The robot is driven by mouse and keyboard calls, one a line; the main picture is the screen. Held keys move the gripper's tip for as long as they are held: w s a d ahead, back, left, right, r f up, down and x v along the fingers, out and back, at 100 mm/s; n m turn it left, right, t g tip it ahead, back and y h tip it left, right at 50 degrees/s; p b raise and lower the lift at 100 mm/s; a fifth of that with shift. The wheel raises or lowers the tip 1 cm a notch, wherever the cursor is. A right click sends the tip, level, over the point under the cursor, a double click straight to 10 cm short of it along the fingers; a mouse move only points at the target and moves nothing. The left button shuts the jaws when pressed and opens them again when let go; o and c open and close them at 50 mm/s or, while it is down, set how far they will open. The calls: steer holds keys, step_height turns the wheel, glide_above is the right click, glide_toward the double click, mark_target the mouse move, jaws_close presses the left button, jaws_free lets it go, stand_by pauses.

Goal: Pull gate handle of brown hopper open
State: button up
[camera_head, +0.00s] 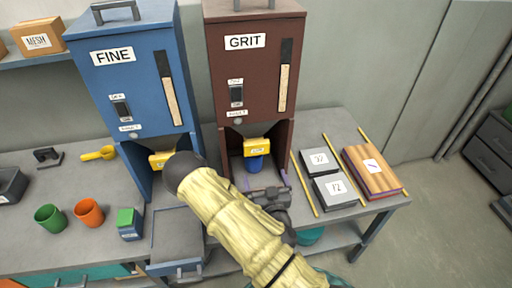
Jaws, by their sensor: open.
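The brown hopper (262,80), labelled GRIT, stands at the middle back of the bench. Its yellow gate handle (257,146) sits at the top of the open bay below the body, with a small label on its front. A blue cup-like thing (256,164) is directly below the handle. My gripper (266,181) is in front of the bay, lower in the picture than the handle and apart from it. Its purple-tipped fingers are spread, and nothing shows between them. My sleeved arm hides part of the bench in front.
Grey boxes (320,162), yellow rods and a brown wooden stack (371,171) lie right. Green (49,218) and orange (89,212) cups stand left.

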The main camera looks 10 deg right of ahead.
mark_target(256, 148)
steer(key=w, duration=1.6)
steer(key=shift+r, duration=0.4)
